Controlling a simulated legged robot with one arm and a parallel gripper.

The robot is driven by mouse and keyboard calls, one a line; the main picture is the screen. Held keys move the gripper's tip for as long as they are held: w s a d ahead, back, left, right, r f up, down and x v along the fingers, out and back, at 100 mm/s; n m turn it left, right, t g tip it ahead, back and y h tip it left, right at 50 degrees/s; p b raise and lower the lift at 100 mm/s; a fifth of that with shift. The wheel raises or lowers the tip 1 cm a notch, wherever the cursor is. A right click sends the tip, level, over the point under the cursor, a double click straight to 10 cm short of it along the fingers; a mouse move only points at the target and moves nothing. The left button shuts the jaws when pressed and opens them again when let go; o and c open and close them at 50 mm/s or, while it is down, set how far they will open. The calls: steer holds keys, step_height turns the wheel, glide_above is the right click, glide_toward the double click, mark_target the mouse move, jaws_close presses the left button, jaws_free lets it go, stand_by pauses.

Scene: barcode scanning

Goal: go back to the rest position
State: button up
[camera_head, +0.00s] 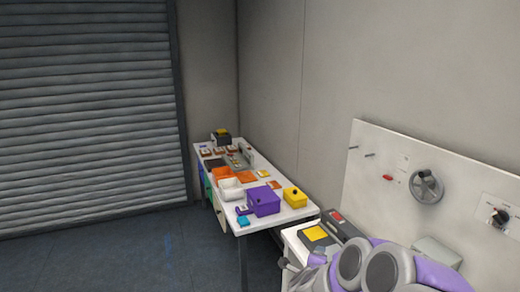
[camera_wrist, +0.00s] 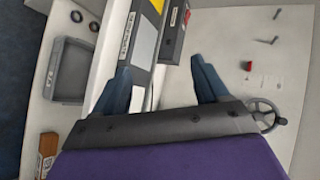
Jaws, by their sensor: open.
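My gripper (camera_wrist: 160,82) is open in the wrist view, with two dark blue fingers spread wide and nothing between them. Beyond the fingers is a dark device with a yellow panel (camera_wrist: 146,34) on a white surface; it also shows in the head view (camera_head: 314,234), at the near end of the tables. A dark box with a small red label (camera_wrist: 174,32) stands right beside it. My purple and grey arm fills the lower right of the head view, and my gripper's fingers are not clear there.
A white table (camera_head: 262,224) holds a purple box (camera_head: 264,201), a yellow box (camera_head: 295,197), white and orange bins and several small items. A white wall panel (camera_head: 385,160) with a handwheel (camera_head: 426,186) stands at the right. A grey tray (camera_wrist: 67,70) lies at left in the wrist view. The floor (camera_head: 130,250) at left is clear.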

steer(key=s+a+r+n+y, duration=0.45)
steer(key=a+n+y, duration=0.2)
steer(key=a, duration=0.35)
steer(key=s+a+r+n+g+y, duration=0.1)
steer(key=s+n+g, duration=0.7)
steer(key=s, duration=1.3)
steer(key=a+n, duration=0.1)
steer(key=n, duration=0.2)
steer(key=shift+s+a+r, duration=0.2)
steer(key=shift+s+r, duration=0.1)
steer(key=s+d+n+g+h, duration=0.1)
steer(key=s+d, duration=0.1)
steer(key=s, duration=0.4)
steer(key=s+d+n+g, duration=0.2)
steer(key=s+d, duration=0.1)
steer(key=s, duration=0.4)
steer(key=s+d+r+n+g+h, duration=0.1)
steer(key=s+d+g, duration=0.1)
steer(key=s, duration=0.4)
steer(key=shift+s+d+n+h, duration=0.15)
steer(key=shift+d+n+h, duration=0.2)
steer(key=shift+d, duration=0.3)
